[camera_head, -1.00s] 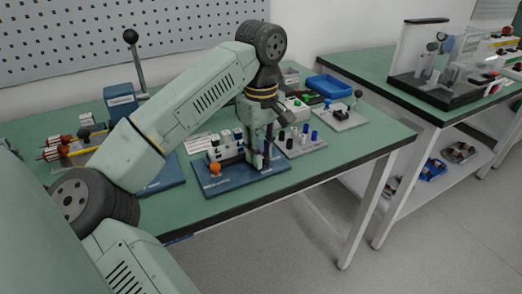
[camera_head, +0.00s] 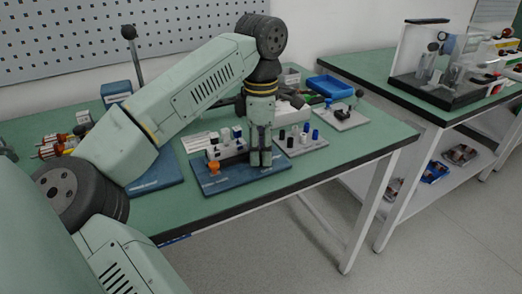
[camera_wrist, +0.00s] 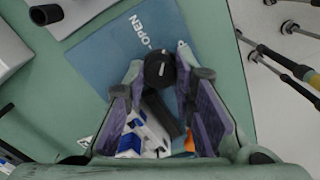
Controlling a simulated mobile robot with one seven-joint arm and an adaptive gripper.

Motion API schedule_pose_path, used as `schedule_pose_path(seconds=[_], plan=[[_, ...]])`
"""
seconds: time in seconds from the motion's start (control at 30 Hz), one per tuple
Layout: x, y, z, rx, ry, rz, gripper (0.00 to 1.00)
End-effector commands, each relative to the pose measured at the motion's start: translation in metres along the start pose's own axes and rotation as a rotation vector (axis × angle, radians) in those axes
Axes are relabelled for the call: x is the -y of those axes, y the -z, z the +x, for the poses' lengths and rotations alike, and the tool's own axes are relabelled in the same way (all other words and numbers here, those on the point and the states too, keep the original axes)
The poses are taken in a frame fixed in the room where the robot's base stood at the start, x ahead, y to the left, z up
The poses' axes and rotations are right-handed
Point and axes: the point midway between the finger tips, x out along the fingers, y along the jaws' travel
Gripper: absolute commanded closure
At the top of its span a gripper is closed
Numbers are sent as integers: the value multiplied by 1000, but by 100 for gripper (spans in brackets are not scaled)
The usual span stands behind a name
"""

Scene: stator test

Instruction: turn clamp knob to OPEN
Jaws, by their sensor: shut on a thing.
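The blue clamp base plate (camera_head: 215,186) lies on the front of the green bench. My gripper (camera_head: 261,163) points down at the right part of this plate. In the wrist view, the black clamp knob (camera_wrist: 159,68) sits between my fingertips, and my gripper is shut on it. An orange knob (camera_head: 214,167) stands at the plate's left; part of it shows between my fingers in the wrist view (camera_wrist: 201,131). The knob's lower part is hidden.
A grey holder with dark and blue pegs (camera_head: 303,143) stands just right of my gripper. A blue tray (camera_head: 329,86) and a small grey lever plate (camera_head: 343,117) lie farther back. A tall lever on a blue block (camera_head: 116,91) stands at left. The bench's front edge is close.

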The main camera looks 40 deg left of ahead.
Motion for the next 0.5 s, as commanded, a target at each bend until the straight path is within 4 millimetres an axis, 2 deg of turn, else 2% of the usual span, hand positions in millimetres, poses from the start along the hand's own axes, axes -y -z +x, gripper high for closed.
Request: schedule_pose_path(seconds=[0.5], plan=[[0, 1, 0, -2, 0, -464, 100]])
